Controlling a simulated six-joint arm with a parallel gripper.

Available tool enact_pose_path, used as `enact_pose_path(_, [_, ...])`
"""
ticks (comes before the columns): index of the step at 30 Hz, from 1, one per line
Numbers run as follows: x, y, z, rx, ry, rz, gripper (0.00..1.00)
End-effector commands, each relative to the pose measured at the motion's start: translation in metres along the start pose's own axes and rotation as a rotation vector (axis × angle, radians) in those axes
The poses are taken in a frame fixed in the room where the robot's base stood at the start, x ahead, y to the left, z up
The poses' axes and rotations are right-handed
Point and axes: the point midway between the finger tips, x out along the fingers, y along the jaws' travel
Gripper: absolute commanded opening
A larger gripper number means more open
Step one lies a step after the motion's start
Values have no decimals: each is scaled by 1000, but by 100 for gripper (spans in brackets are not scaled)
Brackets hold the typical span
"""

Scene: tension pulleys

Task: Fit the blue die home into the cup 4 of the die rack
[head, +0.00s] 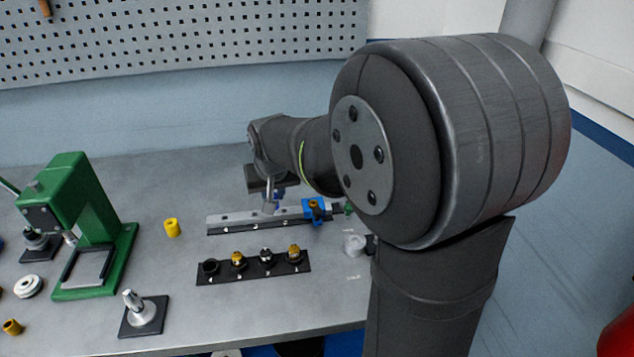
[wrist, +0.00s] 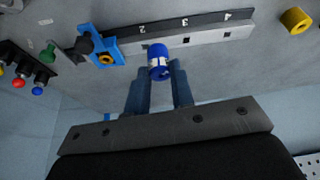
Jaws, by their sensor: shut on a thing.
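The blue die (wrist: 158,60) is a short blue cylinder with a pale band. My gripper (wrist: 160,78) is shut on it, with a finger on either side in the wrist view. In the head view my gripper (head: 268,203) is over the grey rail, and only a bit of blue shows beside it. The likely die rack (head: 225,279) is a black strip of cups in front of the rail. Its leftmost cup (head: 209,267) looks empty; the other cups hold gold or silver pieces.
The grey rail (head: 228,218) has marks 2, 3 and 4 in the wrist view and carries a blue clamp (head: 316,210). A yellow cylinder (head: 172,228), a green press (head: 75,215) and a silver post on a black base (head: 142,316) stand left. Bare table lies between them.

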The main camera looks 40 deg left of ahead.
Motion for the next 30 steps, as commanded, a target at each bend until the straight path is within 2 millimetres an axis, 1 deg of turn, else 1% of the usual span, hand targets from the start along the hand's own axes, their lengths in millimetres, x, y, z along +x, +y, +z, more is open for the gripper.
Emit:
enact_pose_path(1, [-2, -22, 4, -12, 0, -5, 0])
enact_pose_path(6, [-10, -81, 20, -23, 1, -10, 0])
enact_pose_path(9, [-15, -112, 31, -29, 1, -12, 0])
enact_pose_path(12, [-20, -138, 42, -32, 1, -14, 0])
enact_pose_path(15, [-24, -156, 51, -33, 2, -15, 0])
enact_pose_path(18, [-26, -166, 57, -34, 3, -14, 0])
enact_pose_path(23, [-26, -172, 61, -32, 2, -13, 0])
enact_pose_path(30, [-10, -172, 68, -31, 1, -13, 0])
